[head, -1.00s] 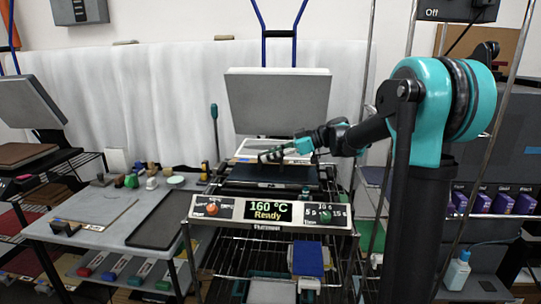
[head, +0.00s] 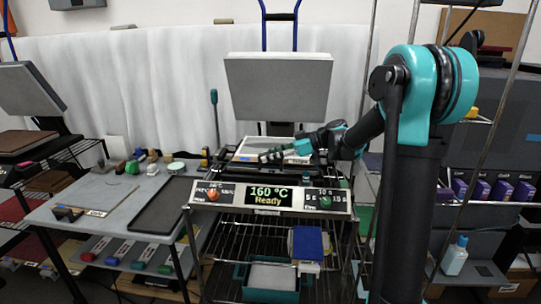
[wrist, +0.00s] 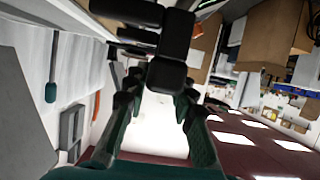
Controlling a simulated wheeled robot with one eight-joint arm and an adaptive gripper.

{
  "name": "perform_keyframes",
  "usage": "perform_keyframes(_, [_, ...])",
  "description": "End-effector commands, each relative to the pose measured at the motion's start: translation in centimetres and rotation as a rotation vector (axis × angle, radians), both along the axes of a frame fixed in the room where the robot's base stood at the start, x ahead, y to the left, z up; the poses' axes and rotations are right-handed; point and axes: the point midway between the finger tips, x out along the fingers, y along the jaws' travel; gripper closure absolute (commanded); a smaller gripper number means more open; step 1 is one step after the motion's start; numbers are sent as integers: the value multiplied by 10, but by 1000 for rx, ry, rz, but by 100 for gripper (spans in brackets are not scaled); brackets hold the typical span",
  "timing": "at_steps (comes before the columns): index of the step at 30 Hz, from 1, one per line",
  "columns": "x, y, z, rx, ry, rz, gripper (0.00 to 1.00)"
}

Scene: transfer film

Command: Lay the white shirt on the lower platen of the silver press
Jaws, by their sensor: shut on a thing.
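The silver press has a raised grey upper platen (head: 278,85) and a front panel (head: 225,192) reading 160 °C, Ready. A flat white piece with a blue strip, seemingly the folded white shirt (head: 252,143), is at my gripper (head: 268,156) above the dark lower platen (head: 235,170). My gripper reaches in from the right and is shut on the shirt. The gripper hides part of both, so I cannot tell whether the shirt touches the platen. In the wrist view a pale area shows between the green fingers.
A grey side table (head: 100,205) with a black tray (head: 165,205) and small tools stands left. Another press (head: 28,88) is at far left. A wire rack (head: 225,250) with a blue item (head: 307,243) is below the press. Thin metal posts stand near my arm.

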Motion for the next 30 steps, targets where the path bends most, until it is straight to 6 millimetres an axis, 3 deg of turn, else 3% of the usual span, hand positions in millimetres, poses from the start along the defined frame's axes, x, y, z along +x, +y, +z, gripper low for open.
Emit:
perform_keyframes(26, [0, 0, -11, 1, -1, 0, 100])
perform_keyframes(27, [0, 0, -11, 1, -1, 0, 70])
perform_keyframes(30, [0, 0, -11, 0, 0, 0, 58])
